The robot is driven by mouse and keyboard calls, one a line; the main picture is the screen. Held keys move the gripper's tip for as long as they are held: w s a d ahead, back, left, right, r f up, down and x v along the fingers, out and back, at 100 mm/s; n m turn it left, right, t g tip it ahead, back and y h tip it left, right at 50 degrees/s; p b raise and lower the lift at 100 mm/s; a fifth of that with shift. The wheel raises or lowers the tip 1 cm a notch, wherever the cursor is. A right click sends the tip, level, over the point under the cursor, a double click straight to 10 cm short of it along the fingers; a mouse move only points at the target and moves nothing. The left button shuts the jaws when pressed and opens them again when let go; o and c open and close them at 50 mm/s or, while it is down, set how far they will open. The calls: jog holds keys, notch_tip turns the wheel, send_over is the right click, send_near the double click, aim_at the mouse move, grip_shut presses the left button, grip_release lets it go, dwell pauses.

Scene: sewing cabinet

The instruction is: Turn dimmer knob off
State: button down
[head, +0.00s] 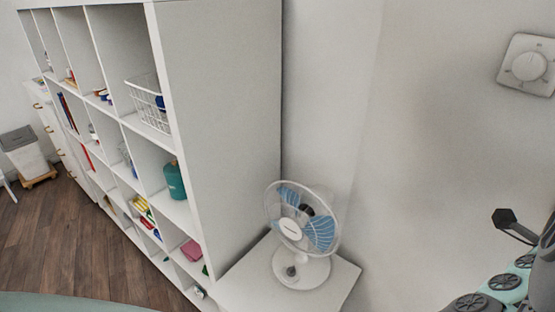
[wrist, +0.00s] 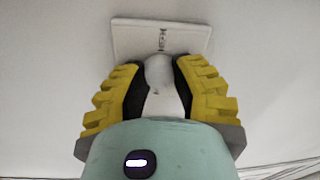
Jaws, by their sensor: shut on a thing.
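A white wall plate (wrist: 132,38) with small dark markings fills the top middle of the wrist view. A round white knob (wrist: 158,72) stands out from it. My gripper (wrist: 161,66) has its black-lined yellow fingers on both sides of the knob and is shut on it. The knob's pointer and setting cannot be made out. In the head view, a square white dimmer (head: 527,65) with a round dial is on the wall at the upper right, with no gripper at it. My gripper is outside the head view.
A white cube shelf (head: 220,110) fills the left and centre of the head view. A blue-bladed fan (head: 302,222) stands on a low white surface (head: 335,283) beside it. The wall between the fan and the dimmer is bare. My arm shows at the lower right.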

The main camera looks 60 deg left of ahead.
jog(key=n, duration=0.4)
jog(key=n+y, duration=0.1)
jog(key=n, duration=0.8)
jog(key=shift+f+n+g+b, duration=0.25)
jog(key=shift+n+g+b, duration=0.05)
jog(key=shift+b, duration=0.1)
jog(key=c, duration=1.2)
grip_release()
jog(key=o, duration=0.6)
jog(key=shift+r, duration=0.2)
jog(key=shift+c, duration=0.2)
